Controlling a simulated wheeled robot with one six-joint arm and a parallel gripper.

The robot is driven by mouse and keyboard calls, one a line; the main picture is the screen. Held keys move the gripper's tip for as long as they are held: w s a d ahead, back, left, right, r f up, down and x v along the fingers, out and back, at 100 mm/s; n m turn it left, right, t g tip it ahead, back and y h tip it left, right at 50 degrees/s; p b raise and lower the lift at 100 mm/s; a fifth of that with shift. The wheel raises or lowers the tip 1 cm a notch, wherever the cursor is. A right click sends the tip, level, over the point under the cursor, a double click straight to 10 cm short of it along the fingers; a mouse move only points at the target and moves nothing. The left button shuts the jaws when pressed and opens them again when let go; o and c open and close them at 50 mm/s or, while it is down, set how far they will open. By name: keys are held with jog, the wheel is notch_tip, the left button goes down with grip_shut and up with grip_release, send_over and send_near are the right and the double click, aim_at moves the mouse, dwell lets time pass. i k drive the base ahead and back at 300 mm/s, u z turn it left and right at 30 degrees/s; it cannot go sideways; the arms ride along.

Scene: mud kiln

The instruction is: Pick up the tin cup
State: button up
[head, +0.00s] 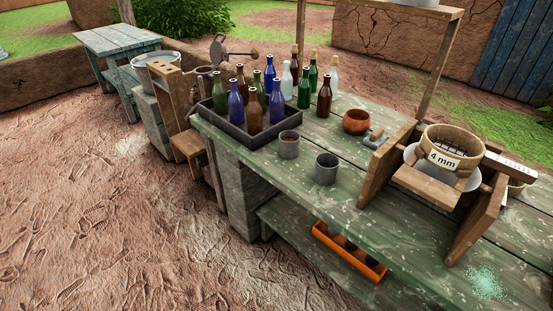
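Two grey metal-looking cups stand upright on the green worn table (345,195). One grey cup (289,149) is close to the front edge, just right of the dark bottle tray. The other grey cup (326,171) is a little nearer and to the right, with clear space around it. They look alike, and I cannot tell which one is the tin cup. Both openings face up, and their insides look dark. My gripper is not in view.
A dark tray (232,137) of several bottles stands left of the cups, with more bottles behind. A brown clay bowl (356,122) and a wooden stand with a "4 mm" sieve (452,146) are to the right. An orange crate (349,252) sits on the lower shelf.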

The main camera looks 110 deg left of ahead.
aim_at(327, 164)
jog(key=k, duration=0.5)
jog(key=u, duration=1.65)
jog(key=i, duration=0.5)
